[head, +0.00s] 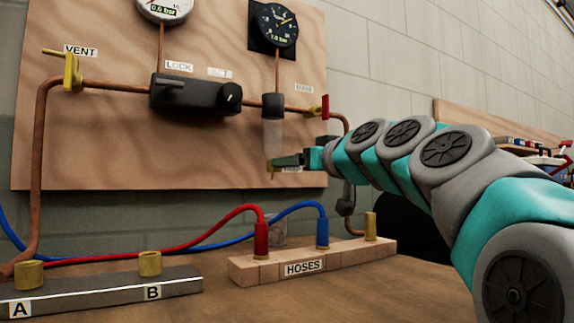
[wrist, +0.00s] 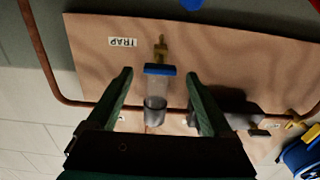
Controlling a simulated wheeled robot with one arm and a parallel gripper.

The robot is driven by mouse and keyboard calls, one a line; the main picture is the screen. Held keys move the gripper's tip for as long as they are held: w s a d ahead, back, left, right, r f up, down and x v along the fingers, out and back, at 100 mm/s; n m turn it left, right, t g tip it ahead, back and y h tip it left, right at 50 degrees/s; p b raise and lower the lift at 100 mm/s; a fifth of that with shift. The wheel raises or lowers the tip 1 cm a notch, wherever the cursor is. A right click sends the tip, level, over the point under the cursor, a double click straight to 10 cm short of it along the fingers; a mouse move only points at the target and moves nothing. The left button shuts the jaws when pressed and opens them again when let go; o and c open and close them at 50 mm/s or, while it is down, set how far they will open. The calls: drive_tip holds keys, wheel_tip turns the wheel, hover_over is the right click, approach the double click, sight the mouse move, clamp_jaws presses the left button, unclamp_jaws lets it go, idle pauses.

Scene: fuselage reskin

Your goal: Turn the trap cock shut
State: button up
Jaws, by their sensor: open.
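The trap is a clear bowl (head: 272,135) under a dark cap on the wooden panel. Its small brass cock (head: 272,166) is at the bottom end, partly hidden by my gripper in the head view. The wrist view is upside down; there the cock (wrist: 161,48) points away from the blue-ringed end of the bowl (wrist: 157,88), roughly in line with it. My gripper (head: 284,160) is beside the cock in the head view. In the wrist view my gripper (wrist: 160,75) is open and empty, its fingers apart on either side of the bowl, with the cock beyond the tips.
The TRAP label (wrist: 123,42) is beside the cock. A red-handled valve (head: 325,106), copper pipes, two gauges and a black lock block (head: 195,95) are on the panel. Below stand the HOSES block (head: 315,262) with red and blue hoses and a grey A/B rail (head: 100,290).

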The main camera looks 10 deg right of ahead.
drive_tip(key=shift+x, duration=1.85)
clamp_jaws()
